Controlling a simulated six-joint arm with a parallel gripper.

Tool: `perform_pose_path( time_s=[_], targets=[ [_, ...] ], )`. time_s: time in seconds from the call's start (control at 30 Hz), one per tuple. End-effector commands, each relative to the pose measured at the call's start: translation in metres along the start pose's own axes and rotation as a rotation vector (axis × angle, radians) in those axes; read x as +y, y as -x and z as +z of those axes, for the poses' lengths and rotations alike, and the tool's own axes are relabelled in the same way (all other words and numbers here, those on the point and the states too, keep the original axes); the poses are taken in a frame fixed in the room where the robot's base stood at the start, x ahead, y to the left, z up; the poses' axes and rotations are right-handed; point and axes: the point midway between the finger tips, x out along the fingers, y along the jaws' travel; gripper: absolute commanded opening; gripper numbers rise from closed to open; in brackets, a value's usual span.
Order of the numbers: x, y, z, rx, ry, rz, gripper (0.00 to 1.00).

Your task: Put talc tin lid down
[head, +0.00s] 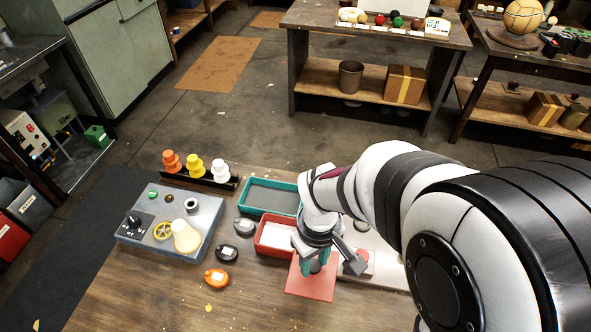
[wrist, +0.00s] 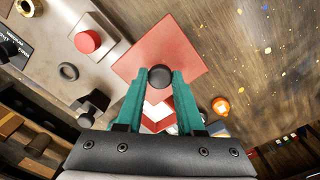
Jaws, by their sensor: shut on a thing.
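The talc tin lid is a flat red square plate (head: 306,287) with a dark round knob. In the wrist view the lid (wrist: 185,52) lies across the fingertips, with its knob (wrist: 160,76) between them. My gripper (head: 317,266) has teal fingers, shut on that knob. The lid is low over the wooden bench at its front; I cannot tell whether it touches the wood. The red tin (head: 258,241), with white contents, stands open just behind the lid, partly hidden by my arm.
A teal tray (head: 246,208) with grey contents is behind the tin. Grey, black and orange (head: 216,279) small items lie left of it. A grey control box (head: 205,225) stands farther left. A pale panel with a red button (wrist: 87,42) is right of the lid. Bare wood lies front left.

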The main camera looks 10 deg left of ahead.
Motion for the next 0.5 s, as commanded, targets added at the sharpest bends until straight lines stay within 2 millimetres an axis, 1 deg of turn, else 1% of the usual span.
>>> perform_pose_path(
  time_s=[0.03,0.1,0.2,0.3,0.4,0.47,0.5],
  targets=[
    [-0.014,-0.01,-0.008,-0.006,0.009,-0.001,0.0],
    [-0.031,-0.023,-0.021,-0.005,0.006,-0.001,0.0],
    [-0.049,-0.036,-0.035,-0.003,0.003,-0.001,0.0],
    [-0.06,-0.044,-0.043,-0.002,-0.001,0.0,0.0],
    [-0.065,-0.05,-0.047,-0.002,-0.003,0.0,0.0],
    [-0.066,-0.06,-0.047,-0.005,-0.004,0.0,0.0],
    [-0.066,-0.069,-0.047,-0.006,-0.005,-0.001,0.0]
  ],
)
